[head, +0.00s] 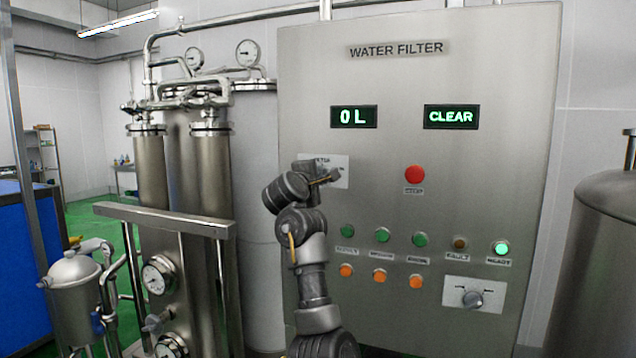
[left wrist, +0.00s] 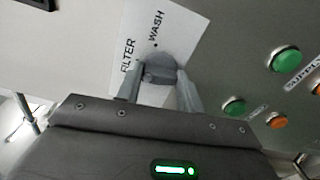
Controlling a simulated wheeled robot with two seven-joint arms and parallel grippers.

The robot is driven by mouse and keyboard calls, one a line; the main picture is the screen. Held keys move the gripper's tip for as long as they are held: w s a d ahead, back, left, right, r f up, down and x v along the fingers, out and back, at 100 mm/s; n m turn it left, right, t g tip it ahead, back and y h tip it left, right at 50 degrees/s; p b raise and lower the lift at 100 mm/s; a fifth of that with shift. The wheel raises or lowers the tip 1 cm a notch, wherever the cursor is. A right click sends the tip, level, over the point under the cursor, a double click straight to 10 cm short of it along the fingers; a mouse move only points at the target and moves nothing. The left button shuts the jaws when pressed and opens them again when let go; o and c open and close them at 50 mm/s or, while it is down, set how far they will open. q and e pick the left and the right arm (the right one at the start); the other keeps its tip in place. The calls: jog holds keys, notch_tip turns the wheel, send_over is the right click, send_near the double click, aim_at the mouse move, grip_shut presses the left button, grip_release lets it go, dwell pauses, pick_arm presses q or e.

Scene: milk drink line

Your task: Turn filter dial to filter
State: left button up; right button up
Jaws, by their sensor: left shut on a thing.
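The filter dial (left wrist: 157,68) is a grey round knob on a white plate (left wrist: 180,30) marked FILTER and WASH. In the left wrist view, FILTER is left of the knob and WASH is above it. My left gripper (left wrist: 161,80) is shut on the dial, one finger at each side. I cannot tell which mark the knob points to. In the head view my left gripper (head: 328,179) is at the plate (head: 340,160) on the upper left of the WATER FILTER panel (head: 450,75), covering the dial. My right gripper is not in view.
A red button (head: 414,174) is right of my gripper. Green (head: 382,235) and orange buttons (head: 379,276) are below. Another dial (head: 472,298) is at lower right. The displays read 0 L (head: 354,117) and CLEAR (head: 451,117). Steel filter columns (head: 203,190) stand left.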

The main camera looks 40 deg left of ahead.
pick_arm(q)
jog(key=shift+s+r+m, duration=0.1)
jog(key=shift+r+m, duration=0.2)
jog(key=shift+m, duration=0.3)
jog(key=shift+r, duration=0.1)
jog(key=o, duration=0.9)
jog(key=shift+o, duration=0.5)
jog(key=shift+w+f, duration=0.25)
jog(key=shift+f, duration=0.15)
jog(key=b+v, duration=0.2)
jog(key=v, duration=0.8)
jog(key=shift+s+d, duration=0.2)
jog(key=shift+s, duration=0.1)
